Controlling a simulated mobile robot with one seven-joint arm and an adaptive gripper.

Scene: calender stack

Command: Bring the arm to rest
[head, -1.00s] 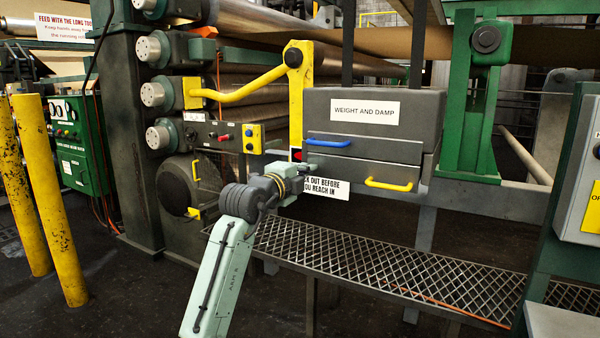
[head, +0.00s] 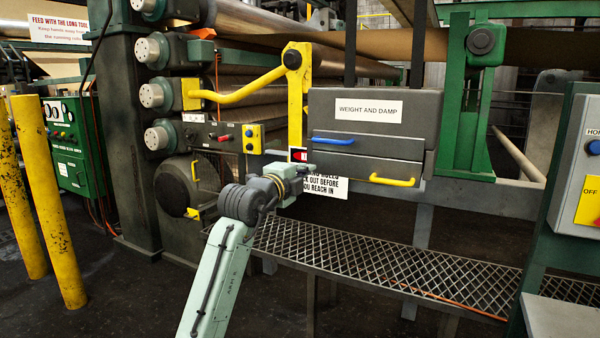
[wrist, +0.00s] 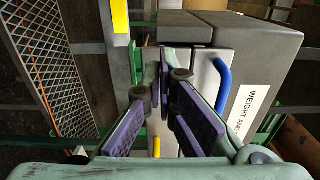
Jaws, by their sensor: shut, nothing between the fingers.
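My gripper (head: 306,168) is at the end of my pale green arm, in the middle of the head view. It shows in front of the lower left corner of the grey WEIGHT AND DAMP box (head: 330,105), partly covering the white lock-out sign (head: 335,187). In the wrist view its two purple-padded fingers (wrist: 160,88) are shut with nothing held. The box's blue handle (wrist: 222,84) shows to the right of the fingers there, apart from them. A yellow handle (head: 392,180) is on the lower drawer front. Part of it shows between the fingers in the wrist view.
A mesh walkway (head: 400,265) runs below the box. A yellow bent lever (head: 245,94) and the rollers (head: 245,120) are to the left. Yellow posts (head: 48,200) stand at far left. A control panel (head: 585,185) is at the right edge. Dark floor at lower left is open.

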